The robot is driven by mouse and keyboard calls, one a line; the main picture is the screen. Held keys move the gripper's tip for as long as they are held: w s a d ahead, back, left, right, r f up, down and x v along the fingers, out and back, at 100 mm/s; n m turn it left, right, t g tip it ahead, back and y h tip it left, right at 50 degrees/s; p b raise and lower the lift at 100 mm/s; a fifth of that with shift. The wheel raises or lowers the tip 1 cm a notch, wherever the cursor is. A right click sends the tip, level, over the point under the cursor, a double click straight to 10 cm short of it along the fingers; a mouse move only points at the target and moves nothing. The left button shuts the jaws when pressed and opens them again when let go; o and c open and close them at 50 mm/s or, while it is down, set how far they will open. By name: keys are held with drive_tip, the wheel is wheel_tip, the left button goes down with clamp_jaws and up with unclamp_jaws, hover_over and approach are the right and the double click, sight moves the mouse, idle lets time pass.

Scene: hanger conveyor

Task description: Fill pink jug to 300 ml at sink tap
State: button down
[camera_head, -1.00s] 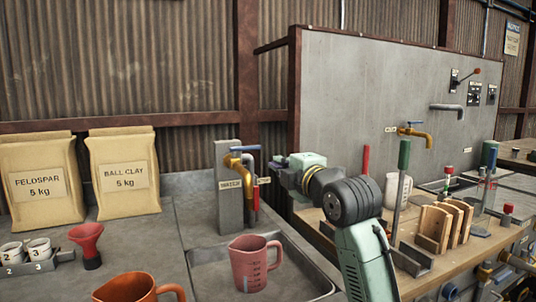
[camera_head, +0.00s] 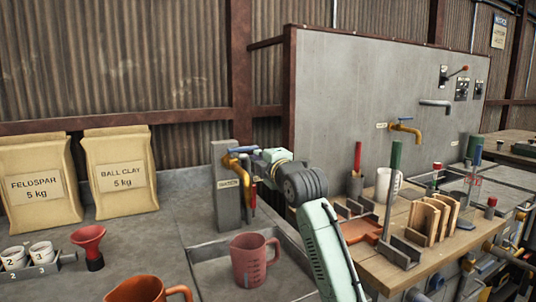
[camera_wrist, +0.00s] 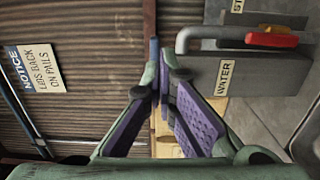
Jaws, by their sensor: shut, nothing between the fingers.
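The pink jug (camera_head: 250,262) stands upright in the sink basin (camera_head: 208,272), its handle to the right and marks on its side. Its water level cannot be seen, and no stream shows. The sink tap (camera_head: 236,166) is brass with a blue lever, on a grey post (camera_head: 229,208) above and behind the jug. My gripper (camera_head: 252,163) is close by the tap's lever; in the head view I cannot tell whether they touch. In the wrist view my gripper (camera_wrist: 160,82) is shut and empty, with a blue bar (camera_wrist: 153,48) just beyond its fingertips and a WATER label (camera_wrist: 226,76) to the right.
An orange jug (camera_head: 140,289) stands at the front left, near a red funnel (camera_head: 90,245) and numbered cups (camera_head: 40,252). Feldspar (camera_head: 35,190) and ball clay (camera_head: 122,175) bags stand behind. A wooden bench (camera_head: 390,262) with racks and tools lies to the right.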

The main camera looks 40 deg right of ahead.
sight(253, 149)
drive_tip(key=shift+p+x, duration=0.45)
drive_tip(key=shift+x, duration=1.05)
drive_tip(key=shift+w+d+r, duration=0.15)
drive_tip(key=shift+w+d, duration=0.05)
drive_tip(key=shift+w, duration=0.25)
